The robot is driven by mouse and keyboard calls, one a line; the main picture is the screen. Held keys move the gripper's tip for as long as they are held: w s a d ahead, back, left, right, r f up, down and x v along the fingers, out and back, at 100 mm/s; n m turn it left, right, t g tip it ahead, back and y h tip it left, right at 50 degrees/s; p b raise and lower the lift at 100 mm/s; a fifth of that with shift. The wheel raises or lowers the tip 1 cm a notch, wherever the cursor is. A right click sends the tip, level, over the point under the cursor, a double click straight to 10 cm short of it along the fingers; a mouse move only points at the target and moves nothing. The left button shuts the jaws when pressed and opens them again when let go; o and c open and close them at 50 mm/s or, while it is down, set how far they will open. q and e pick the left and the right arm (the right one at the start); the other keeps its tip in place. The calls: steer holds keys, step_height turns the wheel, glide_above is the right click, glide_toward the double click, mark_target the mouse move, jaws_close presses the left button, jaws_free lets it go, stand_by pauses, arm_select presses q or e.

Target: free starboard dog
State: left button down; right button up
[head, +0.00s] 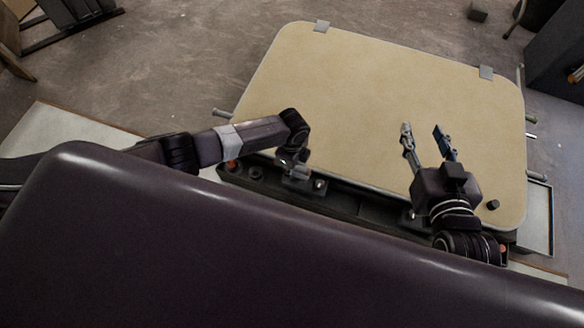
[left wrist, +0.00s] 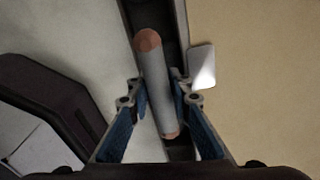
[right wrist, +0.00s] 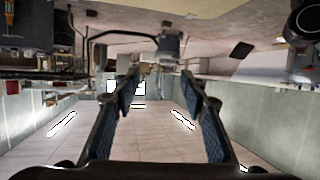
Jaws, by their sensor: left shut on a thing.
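A tan hatch panel (head: 370,100) with rounded corners lies on a dark frame (head: 265,192). In the left wrist view, a grey cylindrical dog handle (left wrist: 158,85) with copper-coloured ends lies along the dark rail, beside the tan panel. My left gripper (head: 292,172) is at the panel's near edge, and its fingers (left wrist: 160,100) are shut on this handle, one on each side. Which dog it is cannot be told from the pictures. My right gripper (head: 423,132) is open and empty above the right part of the panel; its spread fingers (right wrist: 163,88) also show in the right wrist view.
The floor (head: 190,70) behind is mostly clear.

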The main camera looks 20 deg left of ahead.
arm_select(q)
steer(key=shift+m, duration=1.2)
arm_select(e)
steer(key=shift+w+a+r+t, duration=0.1)
steer(key=shift+w+r+t, duration=0.15)
steer(key=shift+r, duration=0.2)
arm_select(q)
steer(key=c, duration=1.6)
jaws_free()
steer(key=shift+r, duration=0.1)
arm_select(e)
steer(key=shift+s, duration=0.1)
arm_select(q)
step_height(320, 180, up, 12)
steer(key=shift+f, duration=0.1)
steer(key=shift+d, duration=0.15)
